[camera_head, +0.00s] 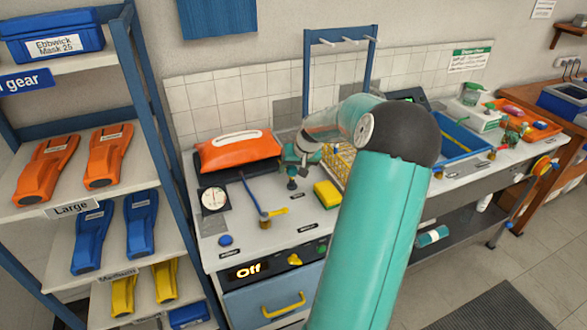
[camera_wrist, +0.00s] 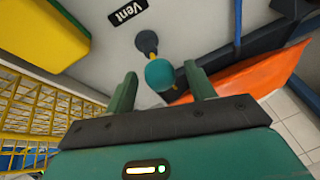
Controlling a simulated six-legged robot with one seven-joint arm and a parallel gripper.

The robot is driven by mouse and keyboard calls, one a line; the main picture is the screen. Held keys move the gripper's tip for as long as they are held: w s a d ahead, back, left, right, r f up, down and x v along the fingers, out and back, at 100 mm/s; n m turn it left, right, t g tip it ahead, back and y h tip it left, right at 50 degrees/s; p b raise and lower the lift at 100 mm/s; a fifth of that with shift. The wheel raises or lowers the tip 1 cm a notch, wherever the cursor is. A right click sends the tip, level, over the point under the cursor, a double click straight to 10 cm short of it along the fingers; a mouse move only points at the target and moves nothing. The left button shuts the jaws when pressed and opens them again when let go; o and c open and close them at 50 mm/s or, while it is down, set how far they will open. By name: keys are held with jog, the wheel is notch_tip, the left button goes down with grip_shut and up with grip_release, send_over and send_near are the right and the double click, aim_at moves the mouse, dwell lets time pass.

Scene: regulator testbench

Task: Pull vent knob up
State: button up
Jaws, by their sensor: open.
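My gripper (camera_wrist: 160,71) is open, with one green finger on each side of the knob in the picture. Gaps show between the knob and both fingers, and nothing is held. How deep the knob sits between the fingertips is hard to tell. In the head view my gripper (camera_head: 300,157) is over the bench, above the dark base of the knob (camera_head: 292,185).
An orange bag (camera_head: 238,155) lies close to the left of my gripper. A yellow sponge (camera_head: 327,194) and a yellow wire rack (camera_head: 341,163) are to the right. A gauge (camera_head: 214,199) and a blue-handled yellow part (camera_head: 266,214) lie nearer the bench front.

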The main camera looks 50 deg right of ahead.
aim_at(294, 168)
grip_shut()
jog(key=shift+r, duration=1.65)
grip_release()
jog(key=shift+s+r, duration=0.1)
jog(key=v, duration=1.3)
jog(key=shift+r, duration=0.3)
jog(key=shift+a, duration=0.1)
